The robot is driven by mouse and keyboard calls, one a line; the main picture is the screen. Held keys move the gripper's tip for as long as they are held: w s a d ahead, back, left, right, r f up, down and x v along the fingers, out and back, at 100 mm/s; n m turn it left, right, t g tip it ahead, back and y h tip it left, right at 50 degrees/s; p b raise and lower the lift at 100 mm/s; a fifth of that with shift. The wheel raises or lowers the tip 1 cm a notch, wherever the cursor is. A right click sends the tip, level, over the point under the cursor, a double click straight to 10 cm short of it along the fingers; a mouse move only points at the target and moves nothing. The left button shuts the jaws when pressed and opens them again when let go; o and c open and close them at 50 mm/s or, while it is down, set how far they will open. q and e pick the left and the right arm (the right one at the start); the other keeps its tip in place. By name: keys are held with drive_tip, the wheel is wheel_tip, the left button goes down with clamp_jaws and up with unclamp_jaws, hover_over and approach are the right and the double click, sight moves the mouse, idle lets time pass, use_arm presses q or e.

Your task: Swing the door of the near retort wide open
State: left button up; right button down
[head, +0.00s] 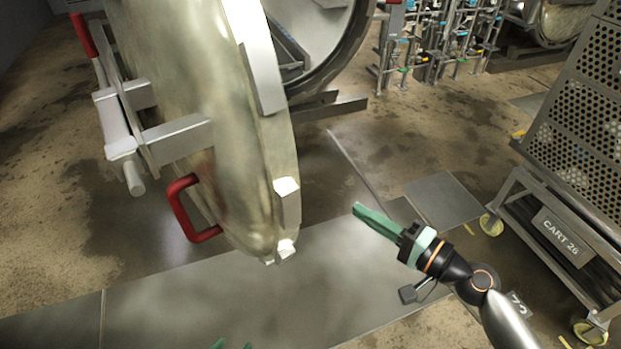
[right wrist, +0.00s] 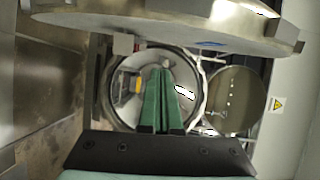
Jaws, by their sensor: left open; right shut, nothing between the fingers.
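The near retort's door (head: 180,90) is a large, thick, pale metal disc, standing swung away from the round retort mouth (head: 350,60) behind it. A red handle (head: 190,210) sits low on its outer face. Another red handle (head: 84,36) is higher up at the left. My right gripper (head: 362,213) is shut and empty, with green fingers pointing left toward the door's lower edge, apart from it. In the right wrist view the door's edge (right wrist: 200,20) crosses the top, above the shut fingers (right wrist: 160,75).
Cart 26 (head: 565,225), with perforated sides (head: 580,110) above it, stands at the right on yellow wheels. Pipes and valves (head: 435,45) stand at the back. Metal floor plates (head: 300,270) lie below the door. Open floor lies between door and cart.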

use_arm(q)
drive_tip(key=a+r+p, duration=0.1)
drive_tip(key=p, duration=0.1)
drive_tip(key=s+a+r+p, duration=0.1)
drive_tip(key=p, duration=0.1)
drive_tip(key=shift+r+y, duration=0.15)
drive_tip(key=shift+y, duration=0.15)
use_arm(e)
drive_tip(key=w+a+r, duration=0.1)
drive_tip(key=w+a, duration=0.4)
drive_tip(key=a, duration=0.5)
drive_tip(key=shift+w+a, duration=0.15)
drive_tip(key=shift+r, duration=0.1)
